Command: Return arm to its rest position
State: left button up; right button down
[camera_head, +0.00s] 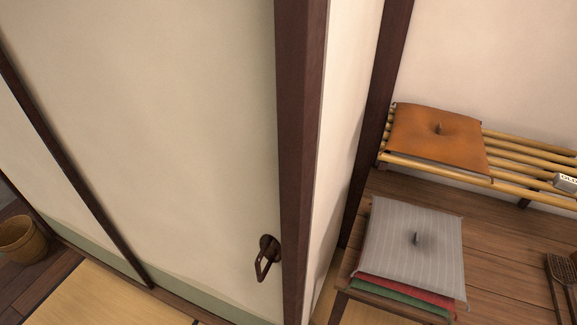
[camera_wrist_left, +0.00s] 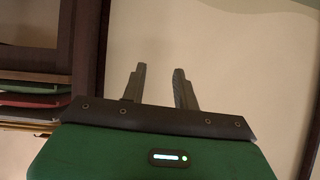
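My left gripper (camera_wrist_left: 160,84) shows in the left wrist view with its two dark fingers apart and nothing between them. A plain cream surface fills the view behind the fingers, and a dark wooden post (camera_wrist_left: 89,50) stands to their left. Neither arm nor gripper shows in the head view, so my right gripper is out of sight.
A sliding door panel (camera_head: 160,120) with a dark handle (camera_head: 266,257) fills the left. A stool with stacked cushions, grey (camera_head: 415,240) on top, stands at right. An orange cushion (camera_head: 437,135) lies on a bamboo bench (camera_head: 510,165). A basket (camera_head: 22,240) stands far left.

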pick_arm(q)
jog(key=s+a+f+n+g+y, duration=0.1)
jog(key=s+f, duration=0.2)
jog(key=f, duration=0.2)
jog(key=s+a+f+g+y, duration=0.1)
jog(key=s+a+f+g, duration=0.1)
jog(key=f, duration=0.3)
jog(key=s+f+g+y, duration=0.1)
jog(key=s+f+g, duration=0.2)
jog(key=s+f, duration=0.5)
jog(key=s+f+n+g, duration=0.1)
jog(key=s+f+g, duration=0.2)
jog(key=s+f, duration=0.5)
jog(key=s, duration=0.5)
jog(key=shift+s+d+g+y, duration=0.15)
jog(key=shift+s+g+y, duration=0.05)
jog(key=shift+g+y, duration=0.2)
